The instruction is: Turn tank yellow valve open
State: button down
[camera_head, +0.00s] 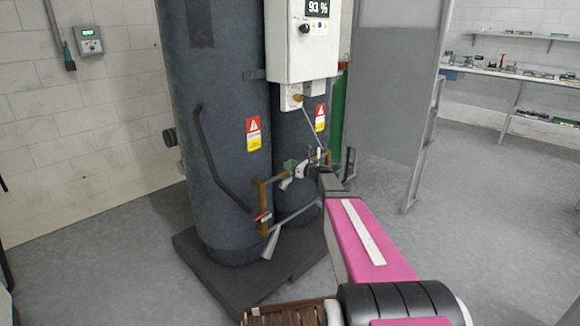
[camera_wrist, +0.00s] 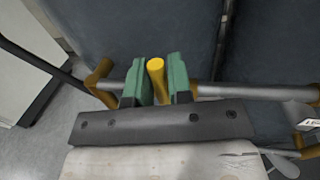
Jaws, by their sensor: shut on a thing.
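The yellow valve (camera_wrist: 156,70) shows in the wrist view as a short rounded yellow handle by a grey pipe with brass-coloured fittings. My gripper (camera_wrist: 161,78) has its green fingers on both sides of the handle and is shut on it. The handle stands up between the fingers, and its lower part is hidden by my gripper's dark body. In the head view, my gripper (camera_head: 294,168) is at the piping in front of the dark tanks (camera_head: 212,120), and the yellow handle cannot be made out there.
A brass pipe with a red-handled valve (camera_head: 263,217) stands just left of my gripper. A white control box (camera_head: 303,45) reading 93 % hangs above. A grey panel (camera_head: 390,85) stands to the right. The floor (camera_head: 470,215) at right is clear.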

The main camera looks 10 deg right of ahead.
jog(key=s+a+n, duration=0.1)
jog(key=n, duration=0.2)
jog(key=s+a+f+n+h, duration=0.1)
jog(key=n, duration=0.2)
jog(key=s+a+f+n+h, duration=0.1)
jog(key=a+n, duration=0.1)
jog(key=n, duration=0.1)
jog(key=shift+f, duration=0.15)
jog(key=shift+s+a+f+n+t+h, duration=0.1)
jog(key=shift+s+a+f+n+h, duration=0.2)
jog(key=shift+f+n, duration=0.65)
jog(key=shift+a+f+n+t+h, duration=0.1)
jog(key=shift+f+n+h, duration=0.3)
jog(key=shift+n, duration=0.9)
jog(key=shift+s+a+f+n+t+h, duration=0.1)
jog(key=shift+s+a+f+n+h, duration=0.15)
jog(key=shift+f+n, duration=0.7)
jog(key=shift+w+r+n, duration=0.1)
jog(key=shift+n, duration=0.2)
jog(key=c, duration=1.1)
grip_release()
